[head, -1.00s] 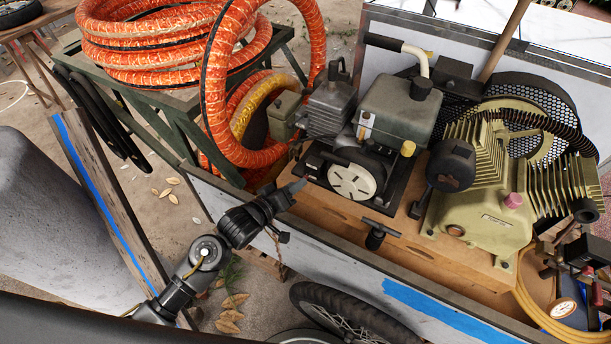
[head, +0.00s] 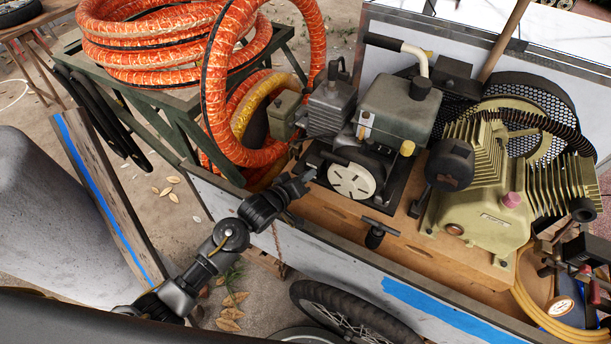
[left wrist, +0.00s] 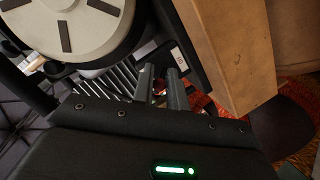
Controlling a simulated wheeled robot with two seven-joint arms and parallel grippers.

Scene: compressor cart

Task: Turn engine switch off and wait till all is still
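The engine (head: 352,170) sits on the cart, with a round pale slotted cover (head: 352,181) on its front. The cover also shows in the left wrist view (left wrist: 68,25). My left gripper (head: 307,178) is just left of the engine, close to its black base. In the left wrist view, its two grey fingers (left wrist: 161,78) are a narrow gap apart, with nothing visible held between them. A small black panel with a white label (left wrist: 181,57) lies just beyond the fingertips. I cannot clearly make out the switch itself. My right gripper is not in view.
A wooden plank (head: 400,222) bears the engine, and the cart's front wall (head: 330,262) runs below it. A T-shaped handle (head: 377,232) stands near that wall. The compressor (head: 490,200) is to the right. Orange hose coils (head: 150,50) lie at the left.

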